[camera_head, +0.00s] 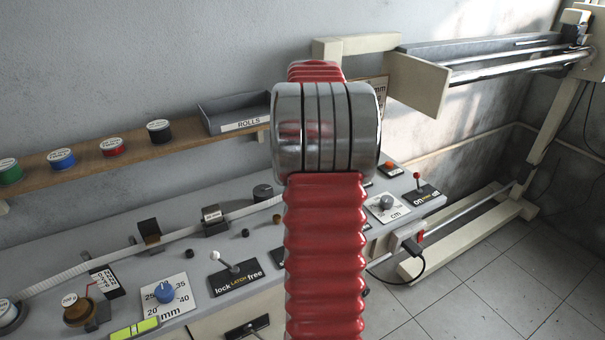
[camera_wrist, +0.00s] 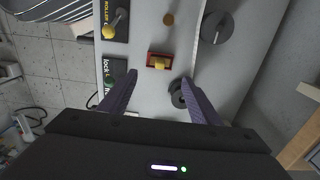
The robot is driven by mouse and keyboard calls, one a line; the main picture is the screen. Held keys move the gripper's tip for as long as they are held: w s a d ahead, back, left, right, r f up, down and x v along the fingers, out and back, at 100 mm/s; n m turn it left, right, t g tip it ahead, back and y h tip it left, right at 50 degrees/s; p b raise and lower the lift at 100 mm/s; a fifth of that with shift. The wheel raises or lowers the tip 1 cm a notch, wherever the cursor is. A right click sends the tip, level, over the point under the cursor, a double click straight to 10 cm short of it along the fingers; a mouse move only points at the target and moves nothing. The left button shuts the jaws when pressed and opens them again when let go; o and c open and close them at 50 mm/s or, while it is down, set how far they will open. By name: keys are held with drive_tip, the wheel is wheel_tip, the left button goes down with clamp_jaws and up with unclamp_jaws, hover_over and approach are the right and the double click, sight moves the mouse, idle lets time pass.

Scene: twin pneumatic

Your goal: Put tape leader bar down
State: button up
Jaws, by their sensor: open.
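A pale tape (camera_head: 180,235) runs across the grey panel (camera_head: 205,262) in the head view, and its right end passes behind my red ribbed arm. My gripper (camera_wrist: 158,76) shows only in the wrist view, with two purple fingers spread apart and pointing at the panel. Nothing is clearly held between them. A red block with a yellow knob (camera_wrist: 159,62) lies just beyond the fingertips. A dark round part (camera_wrist: 177,94) sits beside the right finger and is partly covered by it. I cannot tell for certain which piece is the tape leader bar.
Spools (camera_head: 62,159) and a ROLLS tray (camera_head: 232,114) sit on a wooden shelf behind. A railed frame (camera_head: 500,70) stands at the right. Tiled floor (camera_head: 480,290) is open there.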

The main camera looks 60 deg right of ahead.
drive_tip(key=w+a+r+n+t, duration=0.1)
drive_tip(key=a+r+n, duration=0.25)
drive_tip(key=a, duration=0.55)
drive_tip(key=w+a+r+n+h, duration=0.15)
drive_tip(key=a+n, duration=0.25)
drive_tip(key=a, duration=0.4)
drive_tip(key=w+a+r+n+t, duration=0.1)
drive_tip(key=a+r+n, duration=0.2)
drive_tip(key=a, duration=0.6)
drive_tip(key=s+a+f+n+t, duration=0.1)
drive_tip(key=s+a+n, duration=0.2)
drive_tip(key=a, duration=0.4)
drive_tip(key=s+a+f+n+t+y, duration=0.1)
drive_tip(key=s+a+n, duration=0.3)
drive_tip(key=a, duration=0.3)
drive_tip(key=s+a+f+n+t, duration=0.1)
drive_tip(key=s+a+f+n, duration=0.1)
drive_tip(key=s+a+n, duration=0.2)
drive_tip(key=a+n, duration=0.1)
drive_tip(key=a, duration=0.1)
drive_tip(key=shift+a+n+t, duration=0.3)
drive_tip(key=shift+a+n, duration=0.05)
drive_tip(key=shift+a, duration=0.05)
drive_tip(key=shift+y, duration=0.25)
